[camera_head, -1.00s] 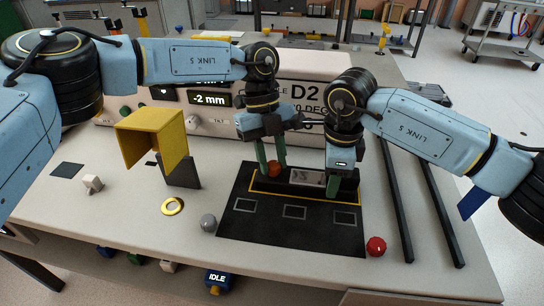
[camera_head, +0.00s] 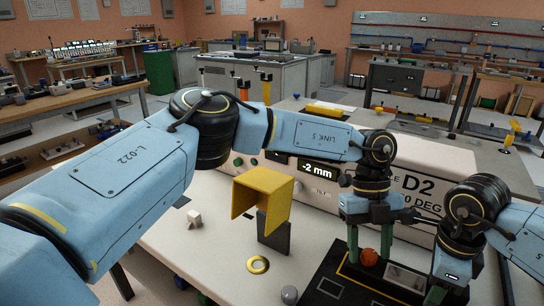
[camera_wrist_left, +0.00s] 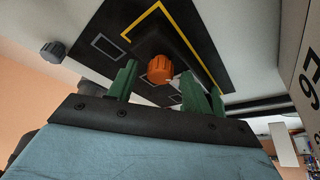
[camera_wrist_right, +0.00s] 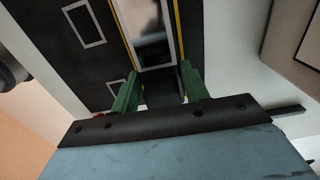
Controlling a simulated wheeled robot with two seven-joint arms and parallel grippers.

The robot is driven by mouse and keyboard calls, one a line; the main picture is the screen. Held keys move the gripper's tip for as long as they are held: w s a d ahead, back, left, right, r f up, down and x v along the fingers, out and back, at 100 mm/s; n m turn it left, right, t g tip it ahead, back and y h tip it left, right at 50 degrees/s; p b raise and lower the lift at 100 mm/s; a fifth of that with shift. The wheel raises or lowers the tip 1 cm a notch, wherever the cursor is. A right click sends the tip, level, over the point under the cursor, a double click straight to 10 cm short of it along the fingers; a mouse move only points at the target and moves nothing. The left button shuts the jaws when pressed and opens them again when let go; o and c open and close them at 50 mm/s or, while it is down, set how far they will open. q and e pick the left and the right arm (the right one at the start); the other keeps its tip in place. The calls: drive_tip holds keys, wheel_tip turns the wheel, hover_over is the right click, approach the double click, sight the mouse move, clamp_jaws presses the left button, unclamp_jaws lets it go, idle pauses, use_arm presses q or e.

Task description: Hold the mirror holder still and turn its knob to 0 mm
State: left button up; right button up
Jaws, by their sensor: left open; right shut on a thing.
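The display (camera_head: 321,168) behind reads -2 mm.
A yellow hood-shaped piece (camera_head: 263,192) stands left of my left gripper on a dark block. A brass ring (camera_head: 258,264), a grey ball (camera_head: 289,294) and a small white piece (camera_head: 194,219) lie on the bench.

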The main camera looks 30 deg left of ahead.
use_arm(q)
drive_tip(key=n+t, duration=0.1)
drive_tip(key=n, duration=0.2)
drive_tip(key=n+t+h, duration=0.1)
drive_tip(key=n, duration=0.2)
drive_tip(key=shift+s+a+n, duration=0.15)
drive_tip(key=shift+s+n, duration=0.05)
drive_tip(key=shift+n, duration=0.1)
drive_tip(key=shift+w+a+r+n+h, duration=0.1)
drive_tip(key=shift+r+n+h, duration=0.2)
drive_tip(key=shift+r+n, duration=0.1)
drive_tip(key=a+r+g+h, duration=0.1)
drive_tip(key=a+r+h, duration=0.2)
drive_tip(key=a+r, duration=0.35)
drive_tip(key=a+r+h, duration=0.2)
drive_tip(key=a+r, duration=0.2)
drive_tip(key=r, duration=0.6)
drive_tip(key=a+f+n+t+h, duration=0.1)
drive_tip(key=a+t+h, duration=0.1)
drive_tip(key=a, duration=0.7)
drive_tip(key=s+a+f+n+t+h, duration=0.1)
drive_tip(key=a+h, duration=0.4)
drive_tip(key=a, duration=0.5)
drive_tip(key=f+t, duration=0.1)
drive_tip(key=t, duration=0.1)
drive_tip(key=shift+s+t, duration=0.3)
